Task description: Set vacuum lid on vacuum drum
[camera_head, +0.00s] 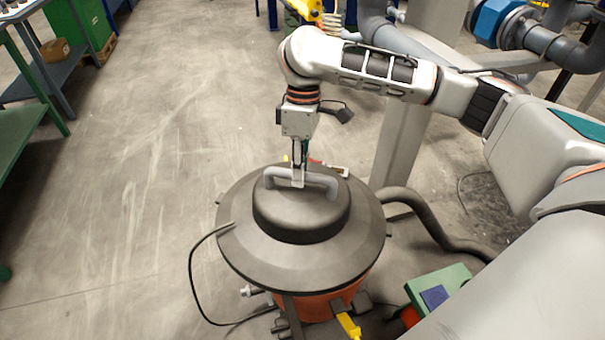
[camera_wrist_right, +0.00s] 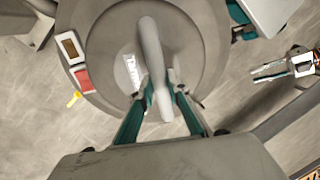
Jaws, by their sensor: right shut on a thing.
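The vacuum lid (camera_head: 255,255) is a wide dark grey disc with a raised round top and a light grey handle (camera_head: 318,182). It sits over the orange-red vacuum drum (camera_head: 312,307), which shows only below the lid's front edge. Whether the rim is fully seated I cannot tell. My right gripper (camera_head: 298,178) comes down from above and is shut on the lid's handle. In the right wrist view the fingers close on the handle (camera_wrist_right: 150,55), with the lid (camera_wrist_right: 205,40) beneath.
A black cable (camera_head: 192,275) loops from the lid's left side. A thick grey hose (camera_head: 435,225) runs off to the right. A green box (camera_head: 438,288) stands on the floor at lower right. A grey post (camera_head: 403,135) rises behind.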

